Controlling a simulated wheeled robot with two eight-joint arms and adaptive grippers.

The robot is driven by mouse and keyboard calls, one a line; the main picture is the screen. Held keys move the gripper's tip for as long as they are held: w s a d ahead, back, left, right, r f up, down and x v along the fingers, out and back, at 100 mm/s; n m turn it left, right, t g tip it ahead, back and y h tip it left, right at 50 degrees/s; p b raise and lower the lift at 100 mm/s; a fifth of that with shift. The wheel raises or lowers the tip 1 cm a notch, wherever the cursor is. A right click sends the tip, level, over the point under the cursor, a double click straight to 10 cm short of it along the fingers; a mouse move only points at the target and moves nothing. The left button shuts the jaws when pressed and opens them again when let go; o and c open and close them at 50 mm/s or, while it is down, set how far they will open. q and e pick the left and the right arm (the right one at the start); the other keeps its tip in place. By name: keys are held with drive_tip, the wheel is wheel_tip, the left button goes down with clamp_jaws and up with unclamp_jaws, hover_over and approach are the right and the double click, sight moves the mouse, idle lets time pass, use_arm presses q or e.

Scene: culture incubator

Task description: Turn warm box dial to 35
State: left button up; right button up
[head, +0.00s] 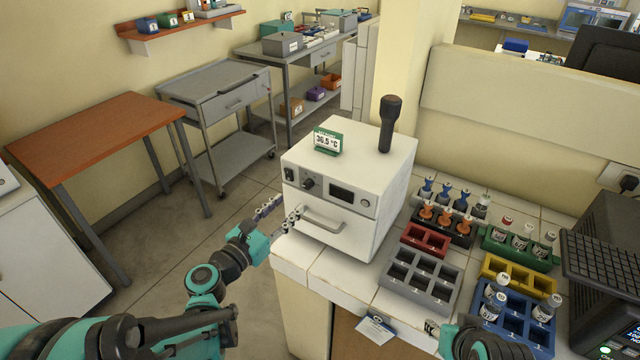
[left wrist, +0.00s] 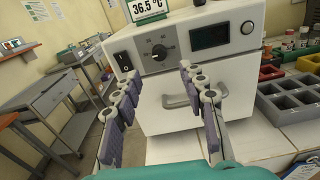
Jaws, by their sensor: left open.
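The white warm box (head: 395,180) stands on the white counter, its front facing my left arm. Its dark round dial (head: 308,183) is on the upper front, between a black switch and a dark display. The dial also shows in the left wrist view (left wrist: 159,52), with small numbers around it that are hard to read. A green-framed sign (head: 328,141) on top reads 36.5 °C. My left gripper (head: 285,208) is open and empty in front of the box, its fingers apart and below the dial, not touching it. Part of my right gripper (head: 440,328) shows at the bottom edge; its fingers are mostly hidden.
A drawer handle (head: 323,220) sticks out below the dial. A black-handled tool (head: 389,124) stands on the box. Vial racks and a grey empty rack (head: 420,275) fill the counter to the right.

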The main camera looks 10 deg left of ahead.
sight(306, 186)
use_arm(q)
drive_tip(key=shift+n, duration=0.3)
drive_tip(key=x, duration=0.2)
drive_tip(key=b+x, duration=0.1)
drive_tip(key=x, duration=0.5)
drive_tip(key=shift+r+b, duration=0.25)
drive_tip(key=shift+b, duration=0.05)
drive_tip(key=shift+s, duration=0.1)
clamp_jaws()
